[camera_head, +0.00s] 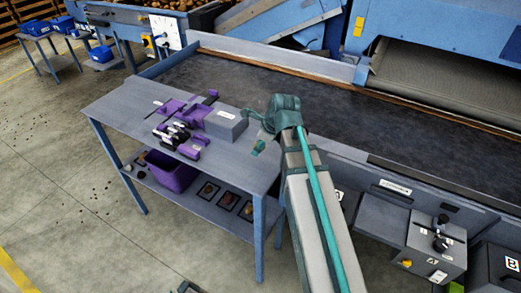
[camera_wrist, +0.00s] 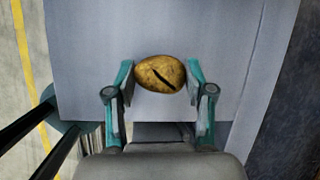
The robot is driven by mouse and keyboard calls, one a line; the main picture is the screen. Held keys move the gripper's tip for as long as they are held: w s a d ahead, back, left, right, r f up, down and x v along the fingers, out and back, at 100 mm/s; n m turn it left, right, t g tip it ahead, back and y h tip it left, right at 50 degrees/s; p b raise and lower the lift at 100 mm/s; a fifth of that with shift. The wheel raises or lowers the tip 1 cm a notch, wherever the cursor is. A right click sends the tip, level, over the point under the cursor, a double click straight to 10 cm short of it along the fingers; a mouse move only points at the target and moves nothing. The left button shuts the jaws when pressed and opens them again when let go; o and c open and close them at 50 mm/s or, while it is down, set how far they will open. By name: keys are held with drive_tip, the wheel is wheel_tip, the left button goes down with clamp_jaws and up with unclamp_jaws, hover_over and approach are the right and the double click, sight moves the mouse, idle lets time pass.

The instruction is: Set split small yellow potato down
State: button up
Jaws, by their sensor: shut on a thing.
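The small yellow potato (camera_wrist: 153,74) has a dark split running across its skin. In the wrist view it sits between the two fingers of my gripper (camera_wrist: 160,78), which is shut on it. In the head view my gripper (camera_head: 254,132) is over the right part of the grey side table (camera_head: 232,168), and my own wrist hides most of it and the potato. In the wrist view the table top (camera_wrist: 225,30) lies below the potato. I cannot tell whether the potato touches it.
A grey box (camera_head: 226,125) and purple tools (camera_head: 180,115) stand on the table left of my gripper. A purple bin (camera_head: 170,170) and dark cards (camera_head: 207,191) are on its lower shelf. The dark conveyor (camera_head: 330,98) runs behind. Bare table top lies near my gripper.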

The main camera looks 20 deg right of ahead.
drive_tip(key=shift+w+d+f, duration=0.15)
drive_tip(key=shift+w+f, duration=0.1)
drive_tip(key=shift+f, duration=0.05)
drive_tip(key=shift+f+p, duration=0.3)
drive_tip(key=shift+f, duration=1.3)
drive_tip(key=shift+f, duration=0.1)
drive_tip(key=o, duration=1.2)
drive_tip(key=shift+o, duration=0.2)
drive_tip(key=shift+o, duration=0.4)
drive_tip(key=b+v, duration=0.1)
drive_tip(key=v, duration=1.1)
drive_tip(key=shift+b, duration=0.4)
